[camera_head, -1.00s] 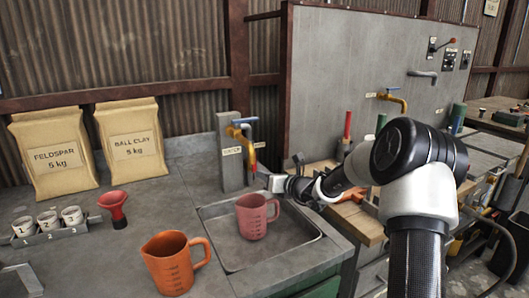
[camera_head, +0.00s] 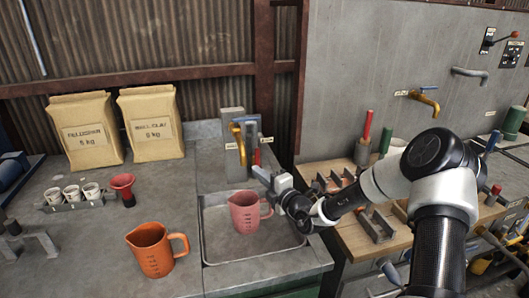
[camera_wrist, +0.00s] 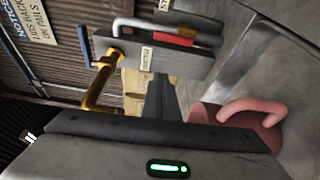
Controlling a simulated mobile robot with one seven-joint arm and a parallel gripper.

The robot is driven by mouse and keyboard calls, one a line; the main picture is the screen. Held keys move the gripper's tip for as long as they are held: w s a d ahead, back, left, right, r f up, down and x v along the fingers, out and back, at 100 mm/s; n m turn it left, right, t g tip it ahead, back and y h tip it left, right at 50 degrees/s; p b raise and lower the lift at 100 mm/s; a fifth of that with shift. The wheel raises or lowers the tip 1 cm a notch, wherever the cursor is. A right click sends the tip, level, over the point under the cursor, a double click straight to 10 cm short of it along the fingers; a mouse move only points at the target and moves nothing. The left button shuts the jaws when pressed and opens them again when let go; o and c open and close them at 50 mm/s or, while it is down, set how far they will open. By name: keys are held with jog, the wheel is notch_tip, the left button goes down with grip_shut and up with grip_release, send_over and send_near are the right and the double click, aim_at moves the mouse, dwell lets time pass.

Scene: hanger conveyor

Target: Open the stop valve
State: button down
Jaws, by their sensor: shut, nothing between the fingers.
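A grey post (camera_head: 232,165) stands behind the sink and carries a yellow tap with a blue lever (camera_head: 239,130). A second, thinner fitting with a red part (camera_head: 257,157) is beside it. Small labels are on the post; I cannot read which one names the stop valve. In the wrist view the yellow tap (camera_wrist: 101,84), its blue lever (camera_wrist: 84,45) and a grey bent pipe with a red sleeve (camera_wrist: 172,40) show. My gripper (camera_head: 257,171) is shut and empty, just right of the post's lower part, apart from the lever. Its dark fingers (camera_wrist: 160,82) point towards the post.
A pink jug (camera_head: 245,214) stands in the sink tray (camera_head: 270,245), below my gripper. An orange jug (camera_head: 150,252), a red funnel (camera_head: 123,187) and several small cups stand left. Another yellow tap (camera_head: 425,99) is on the wall panel at right.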

aim_at(258, 157)
jog(key=w+a+b, duration=0.1)
jog(key=w, duration=0.8)
jog(key=shift+m, duration=0.3)
jog(key=shift+w+a, duration=0.1)
jog(key=shift+w+d+r+m+p, duration=0.1)
jog(key=shift+d+m+p, duration=0.3)
jog(key=shift+d, duration=0.2)
